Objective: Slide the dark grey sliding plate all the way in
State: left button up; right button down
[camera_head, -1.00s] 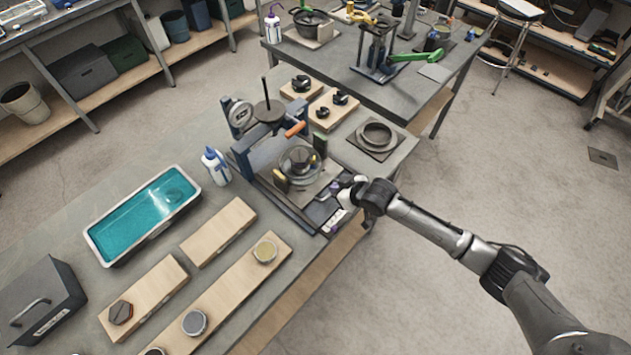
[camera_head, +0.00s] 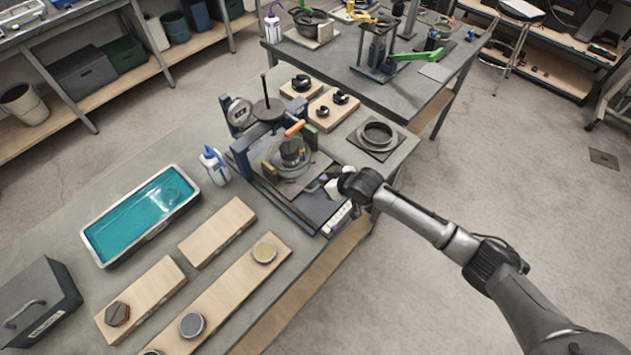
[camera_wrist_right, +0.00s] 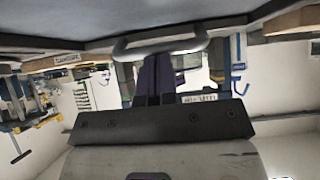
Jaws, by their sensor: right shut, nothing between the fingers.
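The shear device (camera_head: 243,163) has a blue frame and stands at the right part of the near bench. Its dark grey sliding plate (camera_head: 313,207) lies low in the frame, by the bench's right edge, with a round dish and dark block (camera_head: 290,152) above it. My right gripper (camera_head: 331,188) is at the plate's outer end, fingers shut. In the right wrist view, its purple fingers (camera_wrist_right: 158,76) point at a grey bar handle (camera_wrist_right: 165,46) and overlap it; I cannot tell whether they touch. My left gripper is not in view.
A white and blue bottle (camera_head: 215,165) and a teal-filled tray (camera_head: 140,217) stand left of the device. Wooden boards (camera_head: 217,231) lie in front of it. A ring on a square plate (camera_head: 377,136) is behind my gripper. Open floor lies right of the bench.

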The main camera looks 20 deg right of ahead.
aim_at(305, 168)
jog(key=shift+w+a+f+b, duration=0.1)
jog(key=shift+w+a+b, duration=0.3)
jog(key=shift+w, duration=0.45)
jog(key=shift+w+a+b, duration=0.4)
jog(key=shift+w, duration=0.4)
jog(key=shift+w+a+b, duration=0.3)
jog(key=shift+w+b, duration=0.1)
jog(key=shift+w, duration=0.25)
jog(key=shift+w+a+b, duration=0.25)
jog(key=shift+w+b, duration=0.1)
jog(key=shift+w, duration=0.3)
jog(key=shift+s+d+r+p, duration=0.1)
jog(key=shift+s+r+p, duration=0.1)
jog(key=shift+r+p, duration=0.3)
jog(key=s+p, duration=0.1)
jog(key=s+d+r+p, duration=0.1)
jog(key=p, duration=0.1)
jog(key=s+p, duration=0.1)
jog(key=p, duration=0.2)
jog(key=shift+s+d+r, duration=0.35)
jog(key=shift+s+r, duration=0.05)
jog(key=shift+s+d+r+p, duration=0.2)
jog(key=shift+s+d+p, duration=0.1)
jog(key=shift+s+p, duration=0.35)
